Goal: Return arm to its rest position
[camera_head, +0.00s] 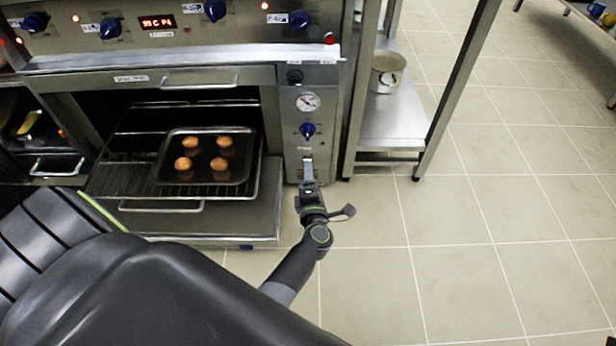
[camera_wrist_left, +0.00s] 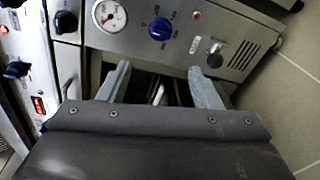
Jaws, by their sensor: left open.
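My left gripper (camera_head: 308,172) is in front of the oven's right-hand control column (camera_head: 318,130), below its blue knob. It also shows in the left wrist view (camera_wrist_left: 160,78), with its two fingers spread apart and nothing held between them. A gauge (camera_wrist_left: 110,15) and a blue knob (camera_wrist_left: 160,28) show beyond the fingers. My left arm runs from the bottom of the head view up to the gripper. My right gripper does not show.
The oven is open; its rack (camera_head: 110,180) sticks out with a dark tray (camera_head: 205,174) holding several brown round items. A steel shelf (camera_head: 385,125) with a pot (camera_head: 387,72) stands to the right. The tiled floor (camera_head: 480,230) on the right is clear.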

